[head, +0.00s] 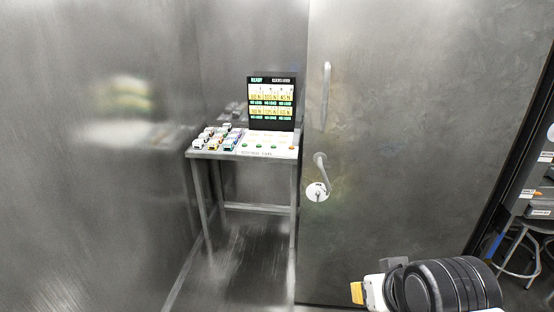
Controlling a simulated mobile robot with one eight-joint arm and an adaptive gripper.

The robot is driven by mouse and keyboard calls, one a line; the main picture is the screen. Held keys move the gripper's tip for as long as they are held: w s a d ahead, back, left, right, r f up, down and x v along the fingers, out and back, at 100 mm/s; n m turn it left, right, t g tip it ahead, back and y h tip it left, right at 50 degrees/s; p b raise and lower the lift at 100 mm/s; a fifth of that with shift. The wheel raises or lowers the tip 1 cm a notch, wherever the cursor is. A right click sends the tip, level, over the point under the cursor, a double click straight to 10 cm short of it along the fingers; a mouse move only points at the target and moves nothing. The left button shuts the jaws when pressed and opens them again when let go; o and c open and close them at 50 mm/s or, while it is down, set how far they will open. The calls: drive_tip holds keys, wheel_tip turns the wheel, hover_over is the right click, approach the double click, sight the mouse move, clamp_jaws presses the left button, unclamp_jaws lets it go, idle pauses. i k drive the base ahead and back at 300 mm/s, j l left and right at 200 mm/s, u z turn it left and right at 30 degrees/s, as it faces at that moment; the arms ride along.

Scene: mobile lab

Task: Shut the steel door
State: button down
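The steel door (420,130) is a large grey brushed panel filling the right half of the head view. It has a long vertical pull handle (326,95) near its left edge. Below that is a lever handle (321,172) above a round white plate. A steel-walled space shows to the left of the door's edge, and I cannot tell how far the door stands open. Part of my arm shows at the bottom right, with a white and yellow end, my gripper (358,292), low in front of the door and apart from the handles. Its fingers are not clear.
A metal table (197,155) left of the door holds a display screen (271,103) and several small items (215,138). Shiny steel walls stand at the left and behind. At the far right, beyond a dark edge, are a stool (524,250) and shelved bins.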

sight(414, 110)
drive_tip(key=i+j+u, duration=0.2)
drive_tip(key=i+j, duration=0.15)
drive_tip(key=i, duration=0.3)
drive_tip(key=i+j+u, duration=0.2)
drive_tip(key=i, duration=0.45)
drive_tip(key=i+j+u, duration=0.25)
drive_tip(key=i, duration=0.4)
drive_tip(key=i+z, duration=0.25)
drive_tip(key=z, duration=0.2)
drive_tip(key=i+z, duration=0.4)
drive_tip(key=i+j+z, duration=0.1)
drive_tip(key=z, duration=0.35)
drive_tip(key=i+j+z, duration=0.2)
drive_tip(key=z, duration=0.2)
drive_tip(key=i+j+z, duration=0.25)
drive_tip(key=z, duration=0.2)
drive_tip(key=i+j+z, duration=0.15)
drive_tip(key=j+z, duration=0.25)
drive_tip(key=i+j+z, duration=0.15)
drive_tip(key=j+z, duration=0.2)
drive_tip(key=i+j+z, duration=0.15)
drive_tip(key=j+z, duration=0.15)
drive_tip(key=j, duration=0.15)
drive_tip(key=j+z, duration=0.35)
drive_tip(key=i+j, duration=0.05)
